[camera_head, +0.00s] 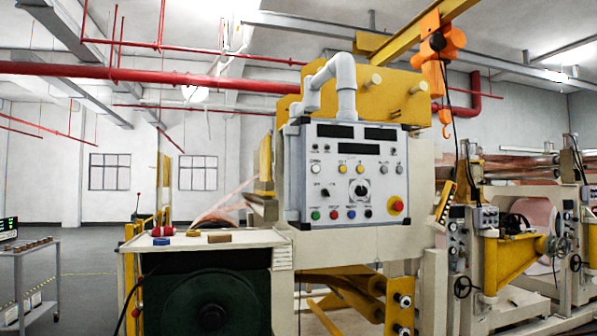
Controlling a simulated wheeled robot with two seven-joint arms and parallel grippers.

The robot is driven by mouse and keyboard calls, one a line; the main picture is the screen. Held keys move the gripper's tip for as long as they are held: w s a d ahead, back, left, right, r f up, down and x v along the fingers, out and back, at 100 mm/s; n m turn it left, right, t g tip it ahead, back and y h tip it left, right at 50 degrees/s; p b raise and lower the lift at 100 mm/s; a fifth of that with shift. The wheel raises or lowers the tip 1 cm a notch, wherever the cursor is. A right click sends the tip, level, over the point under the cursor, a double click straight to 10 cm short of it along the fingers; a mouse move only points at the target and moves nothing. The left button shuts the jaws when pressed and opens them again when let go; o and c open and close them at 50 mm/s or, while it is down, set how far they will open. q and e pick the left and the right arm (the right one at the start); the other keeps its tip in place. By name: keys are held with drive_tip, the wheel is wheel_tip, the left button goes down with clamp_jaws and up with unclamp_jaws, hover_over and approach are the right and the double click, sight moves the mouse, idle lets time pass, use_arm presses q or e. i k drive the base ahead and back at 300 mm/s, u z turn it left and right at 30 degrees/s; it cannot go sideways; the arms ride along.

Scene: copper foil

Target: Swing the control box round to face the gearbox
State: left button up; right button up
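The control box (353,214) is a light grey cabinet with dark displays, knobs, coloured buttons and a red emergency stop on a yellow base. Its panel faces me, and a strip of its left side shows. A thick grey bent pipe (346,90) joins its top. A dark green housing with a large round cover (207,305) sits below the bench top at the lower left; I cannot tell for certain whether it is the gearbox. Neither of my grippers is in view, and nothing of mine touches the box.
The cream bench top (215,239) at the left carries small red, blue and brown items. A grey cart (30,252) stands at far left. An orange hoist (436,50) hangs right of the box. More machinery (515,255) fills the right. Open floor shows at left.

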sight(303, 188)
drive_tip(key=z, duration=0.75)
drive_tip(key=i, duration=1.6)
drive_tip(key=u, duration=0.4)
